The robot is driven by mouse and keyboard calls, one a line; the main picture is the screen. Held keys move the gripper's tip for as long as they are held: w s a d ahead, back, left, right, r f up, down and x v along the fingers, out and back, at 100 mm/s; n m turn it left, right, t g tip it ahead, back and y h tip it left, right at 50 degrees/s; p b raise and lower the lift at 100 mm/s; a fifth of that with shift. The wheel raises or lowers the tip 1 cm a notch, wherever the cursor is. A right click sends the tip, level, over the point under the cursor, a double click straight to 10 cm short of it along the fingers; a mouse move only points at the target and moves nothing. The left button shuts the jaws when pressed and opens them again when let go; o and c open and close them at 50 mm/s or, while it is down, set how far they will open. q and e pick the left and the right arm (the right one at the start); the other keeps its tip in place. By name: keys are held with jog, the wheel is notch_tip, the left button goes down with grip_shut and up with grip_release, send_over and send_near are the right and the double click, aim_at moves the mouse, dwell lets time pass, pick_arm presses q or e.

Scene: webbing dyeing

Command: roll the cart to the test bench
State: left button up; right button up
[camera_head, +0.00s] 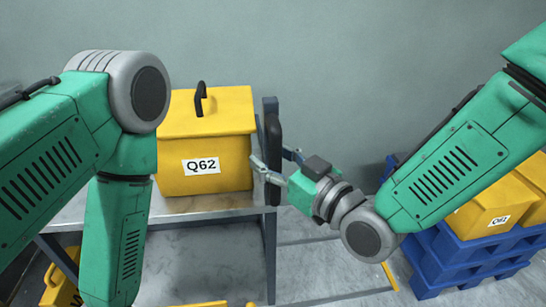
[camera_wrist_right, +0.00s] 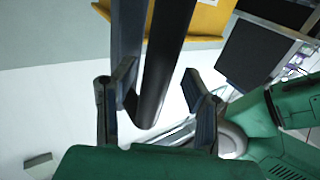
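The cart (camera_head: 215,206) is a grey metal shelf unit with a lidded yellow box marked Q62 on top. Its dark upright handle (camera_head: 273,137) stands on the right end. The handle also shows in the right wrist view (camera_wrist_right: 165,70). My right gripper (camera_head: 278,163) is at the handle with its fingers apart on either side of the bar. In the right wrist view, a clear gap shows between the bar and the right finger; the left finger is close to it, and I cannot tell whether they touch. My left gripper is out of view. I cannot make out the test bench.
Yellow boxes (camera_head: 490,212) stand on a stack of blue pallets (camera_head: 455,262) at the right. More yellow items (camera_head: 62,286) show on the cart's lower level. A grey wall (camera_head: 330,60) is behind. Some bare floor (camera_head: 310,265) shows between cart and pallets.

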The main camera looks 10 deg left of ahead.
jog(key=v, duration=1.2)
jog(key=shift+a, duration=0.1)
